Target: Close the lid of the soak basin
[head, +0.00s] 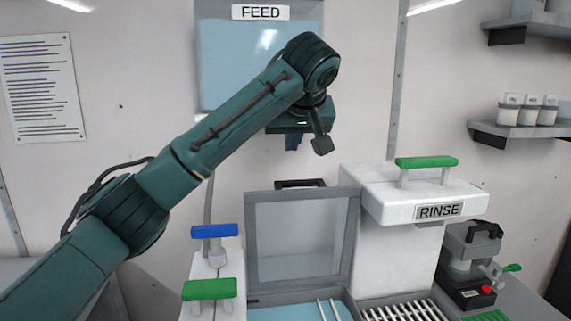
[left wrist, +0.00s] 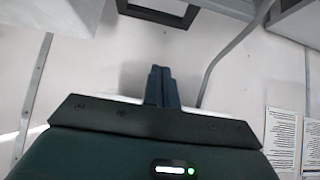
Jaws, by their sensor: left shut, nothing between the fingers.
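The soak basin (head: 270,313), with pale blue liquid, is at the bottom of the head view, partly cut off. Its clear lid (head: 298,237) in a grey frame stands upright, open, at the basin's back. A black handle (head: 300,183) is on the lid's top edge; it seems to show at the top of the left wrist view (left wrist: 155,13). My left gripper (head: 292,143) points down above the lid's top edge, apart from the handle. Its fingers (left wrist: 162,86) are together and empty. My right gripper is not in view.
A white RINSE unit (head: 405,230) with a green handle (head: 427,162) stands right of the lid. Blue (head: 215,231) and green (head: 209,289) handles rise to its left. A FEED tank (head: 225,65) hangs on the wall behind my arm. Two rods (head: 328,310) lie at the basin.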

